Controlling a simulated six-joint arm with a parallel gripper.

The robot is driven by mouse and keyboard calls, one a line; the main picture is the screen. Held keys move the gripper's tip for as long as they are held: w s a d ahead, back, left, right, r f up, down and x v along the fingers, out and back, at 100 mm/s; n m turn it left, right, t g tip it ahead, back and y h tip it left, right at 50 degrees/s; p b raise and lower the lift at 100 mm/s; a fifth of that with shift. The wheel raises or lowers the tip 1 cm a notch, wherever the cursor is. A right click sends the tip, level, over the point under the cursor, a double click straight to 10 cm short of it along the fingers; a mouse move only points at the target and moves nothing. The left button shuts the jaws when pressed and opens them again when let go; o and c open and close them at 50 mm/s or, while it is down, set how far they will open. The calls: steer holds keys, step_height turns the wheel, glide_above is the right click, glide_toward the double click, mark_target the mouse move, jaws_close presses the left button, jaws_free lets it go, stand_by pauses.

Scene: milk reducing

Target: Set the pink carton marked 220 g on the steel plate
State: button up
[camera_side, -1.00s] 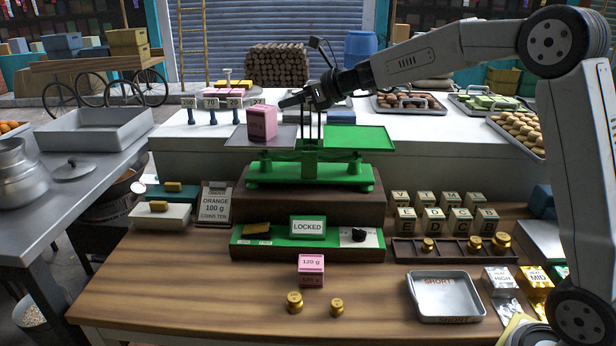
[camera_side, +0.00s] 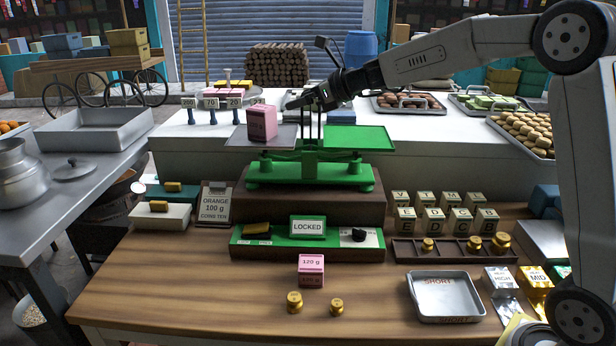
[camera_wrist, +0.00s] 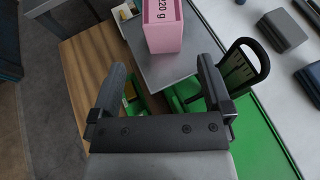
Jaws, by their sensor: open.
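A pink carton (camera_side: 262,123) stands upright on the grey steel plate (camera_side: 284,139) at the left of the green balance. The wrist view shows this carton (camera_wrist: 164,38) near the top edge, cut off by the frame, with a partly visible label ending in "20 g". The plate (camera_wrist: 158,72) lies beneath it. My gripper (camera_side: 294,104) is just right of the carton and above the plate's right part. In the wrist view, my gripper (camera_wrist: 160,66) has its fingers wide apart with nothing between them, and the carton is beyond the fingertips.
A second pink carton (camera_side: 311,270) marked 120 g stands on the wooden table, with brass weights (camera_side: 294,302) in front. The green pan (camera_side: 358,139) on the right is empty. Dark balance posts (camera_side: 311,128) rise close to my gripper. A "LOCKED" sign (camera_side: 307,227) sits below.

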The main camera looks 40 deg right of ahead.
steer(key=s+a+f+n+g+h, duration=0.2)
steer(key=s+f+n+g, duration=0.2)
steer(key=s+f+n, duration=0.8)
steer(key=s+a+f+n+g+h, duration=0.2)
steer(key=s+f+n+g, duration=0.3)
steer(key=s+f+n, duration=0.7)
steer(key=s+n+h, duration=0.1)
steer(key=s+n, duration=0.6)
steer(key=shift+a+g, duration=0.3)
steer(key=shift+a, duration=0.05)
